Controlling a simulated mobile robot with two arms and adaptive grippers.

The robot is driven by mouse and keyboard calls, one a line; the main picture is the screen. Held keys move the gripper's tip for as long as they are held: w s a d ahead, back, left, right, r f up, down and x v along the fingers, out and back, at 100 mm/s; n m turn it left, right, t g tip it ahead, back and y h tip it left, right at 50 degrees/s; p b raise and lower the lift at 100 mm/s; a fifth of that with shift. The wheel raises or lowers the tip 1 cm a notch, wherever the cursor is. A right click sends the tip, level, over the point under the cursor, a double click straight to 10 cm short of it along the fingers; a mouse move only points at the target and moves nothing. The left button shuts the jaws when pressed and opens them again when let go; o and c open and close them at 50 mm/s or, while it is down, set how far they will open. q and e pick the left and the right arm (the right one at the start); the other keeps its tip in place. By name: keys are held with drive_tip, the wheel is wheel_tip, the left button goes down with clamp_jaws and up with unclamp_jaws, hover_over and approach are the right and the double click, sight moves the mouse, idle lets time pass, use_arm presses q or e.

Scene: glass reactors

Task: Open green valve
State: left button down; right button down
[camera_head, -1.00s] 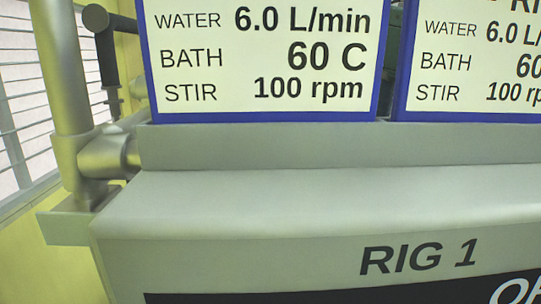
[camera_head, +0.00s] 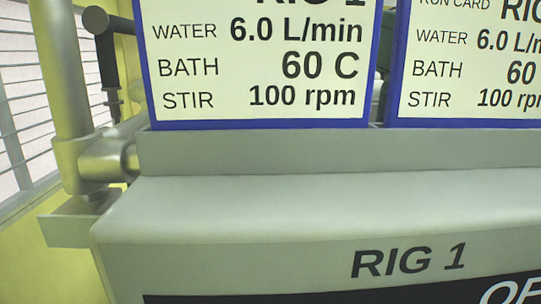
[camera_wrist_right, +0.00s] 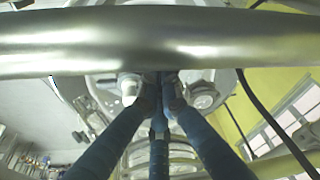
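No green valve can be made out in either view. In the right wrist view, the blue fingers of my right gripper (camera_wrist_right: 158,88) reach forward and draw together at their tips, just below a thick metal bar (camera_wrist_right: 160,42). I see nothing clearly held between them, and the bar may hide part of the tips. My left gripper is not in view. In the head view, a grey housing marked RIG 1 (camera_head: 300,215) fills the lower part.
Two blue-framed run cards (camera_head: 258,70) (camera_head: 465,70) stand behind the housing. A metal post with a clamp (camera_head: 75,140) rises at its left. Behind the fingers are round glass and metal fittings (camera_wrist_right: 205,97), a dark cable (camera_wrist_right: 262,112) and a yellow wall (camera_wrist_right: 285,85).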

drive_tip(key=shift+w+d, duration=0.65)
drive_tip(key=shift+w, duration=0.1)
drive_tip(key=shift+w+d+f, duration=0.1)
drive_tip(key=shift+w+d, duration=0.2)
drive_tip(key=shift+w, duration=0.05)
drive_tip(key=shift+d, duration=0.2)
idle(0.4)
drive_tip(key=w+v, duration=0.1)
drive_tip(key=v, duration=0.4)
drive_tip(key=shift+a+r, duration=0.25)
drive_tip(key=shift+r, duration=0.3)
